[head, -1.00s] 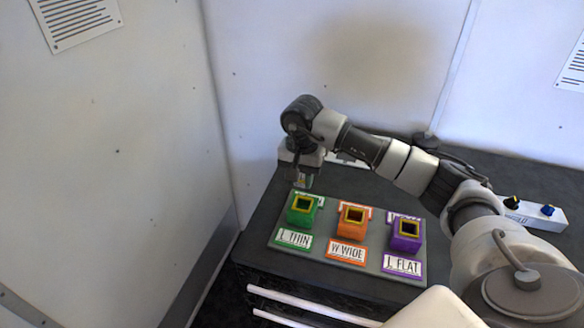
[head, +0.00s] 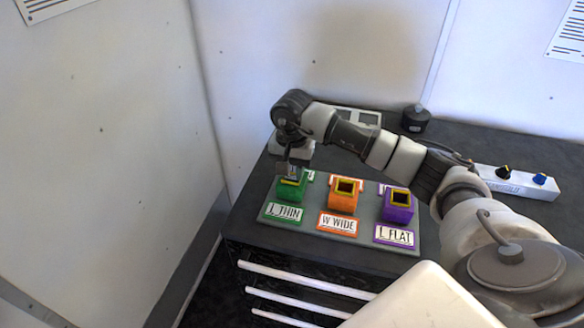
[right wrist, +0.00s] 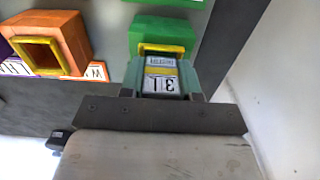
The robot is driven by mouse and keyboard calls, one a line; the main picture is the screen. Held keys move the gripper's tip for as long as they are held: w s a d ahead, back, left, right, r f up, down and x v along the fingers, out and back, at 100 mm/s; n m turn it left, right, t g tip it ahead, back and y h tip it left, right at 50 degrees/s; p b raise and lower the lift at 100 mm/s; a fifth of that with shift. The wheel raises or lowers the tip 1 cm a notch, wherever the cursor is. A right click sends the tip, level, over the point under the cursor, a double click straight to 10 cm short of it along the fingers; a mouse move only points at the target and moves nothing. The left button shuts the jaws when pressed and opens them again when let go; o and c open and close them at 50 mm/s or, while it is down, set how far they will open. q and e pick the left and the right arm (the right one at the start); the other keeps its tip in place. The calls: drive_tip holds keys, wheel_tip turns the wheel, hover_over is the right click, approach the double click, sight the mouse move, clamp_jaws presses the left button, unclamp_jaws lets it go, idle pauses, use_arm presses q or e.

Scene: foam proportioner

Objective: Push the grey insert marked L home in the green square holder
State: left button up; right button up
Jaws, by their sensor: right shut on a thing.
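The green square holder (head: 290,189), with a yellow rim and a label reading L THIN, stands at the left of a grey board. My right gripper (head: 292,172) points down right over it, shut on the grey insert. In the right wrist view the grey insert (right wrist: 160,80) shows a white label and a yellow band between the fingers of the right gripper (right wrist: 163,72). Its far end is at the yellow rim of the green holder (right wrist: 163,28). How deep it sits inside is hidden. My left gripper is not in view.
An orange holder (head: 343,200) labelled W WIDE and a purple holder (head: 397,212) labelled L FLAT stand to the right on the board (head: 318,237).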

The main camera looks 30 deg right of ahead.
drive_tip(key=shift+r, duration=0.1)
idle(0.3)
idle(0.3)
drive_tip(key=o, duration=1.3)
drive_tip(key=shift+o, duration=0.2)
drive_tip(key=shift+r, duration=0.1)
